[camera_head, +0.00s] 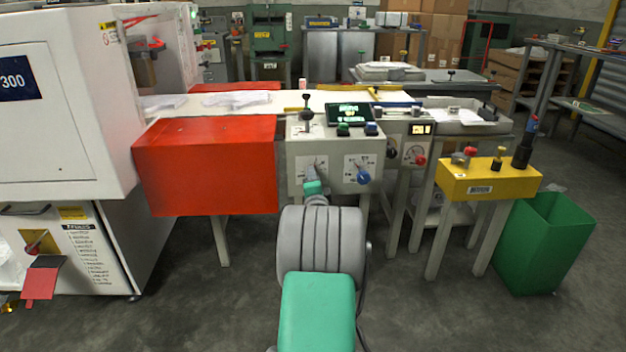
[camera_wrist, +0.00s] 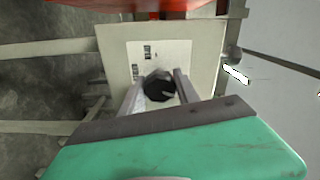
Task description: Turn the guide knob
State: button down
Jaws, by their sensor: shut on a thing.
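A dark round knob (camera_wrist: 160,87) sits on a white label plate (camera_wrist: 172,52) on the front of a beige control box (camera_head: 338,142). My gripper (camera_wrist: 157,92) faces that panel straight on, and its two fingers are shut on the knob, one on each side. In the head view my gripper (camera_head: 313,185) is at the box's left label plate and hides most of the knob. Printing on the plate is too small to read. A blue knob (camera_head: 363,178) on the right plate of the same box is free.
An orange-red box (camera_head: 205,165) stands close to the left of the control box. A lever with a dark ball (camera_head: 307,100) and a green-lit display (camera_head: 348,113) are on top. A yellow box (camera_head: 489,179) and a green bin (camera_head: 542,245) stand at right.

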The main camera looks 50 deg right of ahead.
jog(key=m+p, duration=0.1)
jog(key=m, duration=0.4)
jog(key=shift+m, duration=0.3)
dwell(0.4)
jog(key=c, duration=0.9)
grip_release()
jog(key=p+v, duration=0.2)
jog(key=v, duration=0.5)
jog(key=shift+s+a, duration=0.25)
jog(key=shift+a, duration=0.05)
